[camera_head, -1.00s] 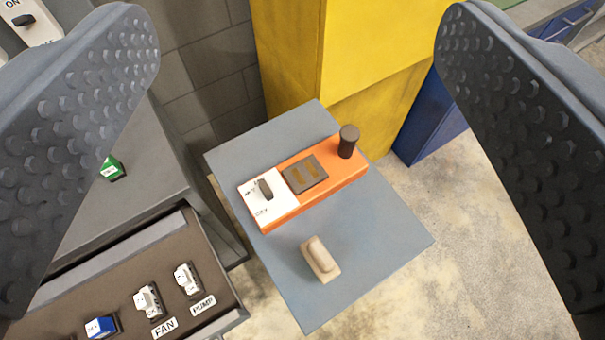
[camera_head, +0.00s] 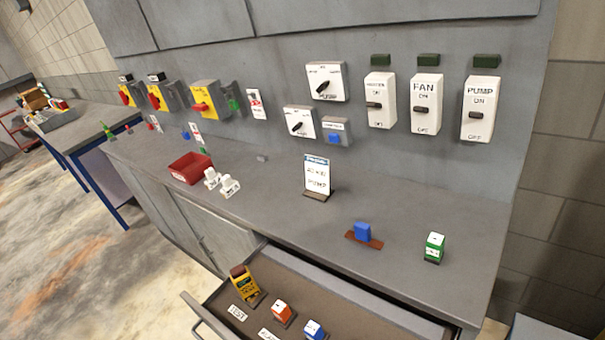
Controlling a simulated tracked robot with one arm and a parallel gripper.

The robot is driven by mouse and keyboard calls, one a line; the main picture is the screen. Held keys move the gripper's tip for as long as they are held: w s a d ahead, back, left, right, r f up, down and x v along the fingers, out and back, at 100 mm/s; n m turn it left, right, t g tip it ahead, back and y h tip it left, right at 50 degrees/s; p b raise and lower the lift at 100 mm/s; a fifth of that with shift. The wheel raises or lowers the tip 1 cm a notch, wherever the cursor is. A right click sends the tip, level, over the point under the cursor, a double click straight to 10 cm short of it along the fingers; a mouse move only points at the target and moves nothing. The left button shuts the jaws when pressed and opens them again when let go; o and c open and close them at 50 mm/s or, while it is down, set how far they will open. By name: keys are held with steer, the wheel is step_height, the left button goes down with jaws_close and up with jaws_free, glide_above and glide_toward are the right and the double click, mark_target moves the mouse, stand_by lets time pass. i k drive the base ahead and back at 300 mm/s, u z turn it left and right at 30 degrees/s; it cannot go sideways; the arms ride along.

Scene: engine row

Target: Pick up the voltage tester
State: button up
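A yellow device with a dark brown top (camera_head: 245,287), which looks like the voltage tester, stands in the open drawer (camera_head: 345,305) at the bottom of the view. A small white label (camera_head: 238,313) lies just in front of it; its print seems to read "TEST". No part of my gripper shows in this view, so I cannot see its fingers or whether they hold anything.
An orange-and-white block (camera_head: 283,312) and a blue-and-white block (camera_head: 314,330) share the drawer. On the bench (camera_head: 420,205) are a red bin (camera_head: 190,168), a sign (camera_head: 317,175), a blue block (camera_head: 362,231) and a green block (camera_head: 434,246). Switches line the wall. Open floor lies left.

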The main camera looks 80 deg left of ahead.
mark_target(241, 278)
steer(key=u, duration=2.25)
